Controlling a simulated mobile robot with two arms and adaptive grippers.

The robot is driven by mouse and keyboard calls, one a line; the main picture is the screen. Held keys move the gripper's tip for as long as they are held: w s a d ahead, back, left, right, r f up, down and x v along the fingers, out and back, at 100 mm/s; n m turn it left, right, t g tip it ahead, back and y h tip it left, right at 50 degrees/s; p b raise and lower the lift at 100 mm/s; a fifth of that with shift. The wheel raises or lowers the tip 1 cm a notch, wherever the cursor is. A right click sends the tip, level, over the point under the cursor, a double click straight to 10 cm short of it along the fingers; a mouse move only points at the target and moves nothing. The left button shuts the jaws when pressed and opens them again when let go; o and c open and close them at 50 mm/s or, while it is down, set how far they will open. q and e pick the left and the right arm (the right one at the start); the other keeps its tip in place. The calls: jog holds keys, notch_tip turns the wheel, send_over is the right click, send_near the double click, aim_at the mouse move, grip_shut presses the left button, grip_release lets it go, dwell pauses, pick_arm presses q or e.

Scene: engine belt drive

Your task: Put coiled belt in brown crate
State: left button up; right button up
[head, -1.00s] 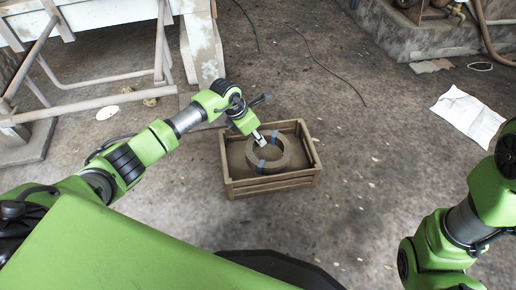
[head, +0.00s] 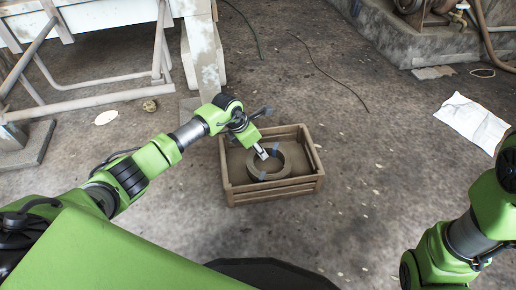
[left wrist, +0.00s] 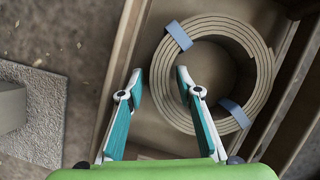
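The coiled belt (head: 253,172), a grey-brown ring with blue ties, lies inside the brown crate (head: 277,191). In the left wrist view the belt (left wrist: 265,75) shows as a spiral of several layers with two blue ties, and the crate's wall (left wrist: 121,62) runs down its left side. My left gripper (head: 263,154) is at the belt's upper left rim in the head view. In the left wrist view its fingers (left wrist: 160,78) are spread apart, with the belt's left wall between and beyond the tips. My right arm shows at the right, but its gripper is out of view.
Concrete floor surrounds the crate, with free room to its right. A white sheet (head: 471,122) lies at the right. A white metal frame (head: 85,98) stands at the upper left. A thin cable (head: 330,73) lies behind the crate.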

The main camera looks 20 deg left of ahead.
pick_arm(q)
jog(key=p+v, duration=0.6)
jog(key=v, duration=0.1)
jog(key=shift+a+r, duration=0.1)
jog(key=shift+r, duration=0.2)
jog(key=shift+s, duration=0.1)
